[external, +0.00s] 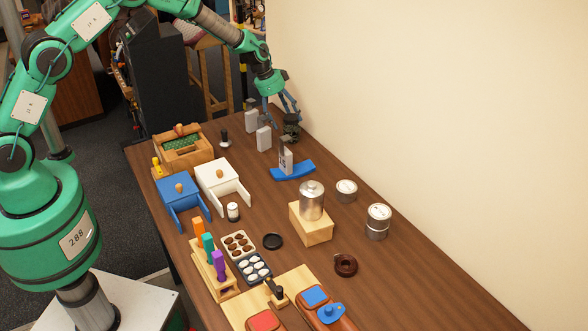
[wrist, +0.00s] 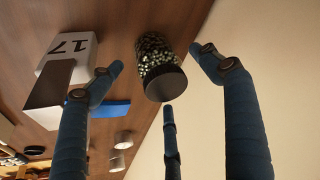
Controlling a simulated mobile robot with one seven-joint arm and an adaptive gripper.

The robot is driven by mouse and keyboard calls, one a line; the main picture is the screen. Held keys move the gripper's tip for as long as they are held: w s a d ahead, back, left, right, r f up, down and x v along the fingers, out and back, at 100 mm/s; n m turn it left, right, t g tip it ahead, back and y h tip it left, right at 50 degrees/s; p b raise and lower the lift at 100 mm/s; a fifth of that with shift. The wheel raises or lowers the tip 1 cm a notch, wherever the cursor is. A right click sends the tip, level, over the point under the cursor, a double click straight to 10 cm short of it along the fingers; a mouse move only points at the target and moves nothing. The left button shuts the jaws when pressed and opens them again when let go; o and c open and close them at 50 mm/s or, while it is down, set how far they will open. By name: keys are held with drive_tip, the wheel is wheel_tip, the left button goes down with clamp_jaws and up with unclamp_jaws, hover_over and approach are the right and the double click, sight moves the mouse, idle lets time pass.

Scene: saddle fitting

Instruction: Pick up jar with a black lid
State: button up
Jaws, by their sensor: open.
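A glass jar with a black lid (wrist: 157,56) is filled with small pale and dark pieces. In the wrist view it sits upper middle, between my spread blue fingers. In the external view the dark jar (external: 291,130) stands at the far end of the table by the wall, partly covered by my fingers. My gripper (external: 284,112) is open and empty, just above the jar. Whether a finger touches the jar cannot be told.
White-grey blocks (external: 264,138) stand just left of the dark jar; one block (wrist: 68,52) shows "17" in the wrist view. A blue curved base (external: 293,172) is nearer. The wall closes off the right.

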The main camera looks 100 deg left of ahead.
sight(291, 123)
drive_tip(key=shift+x, duration=2.55)
drive_tip(key=shift+r, duration=0.1)
drive_tip(key=c, duration=1.6)
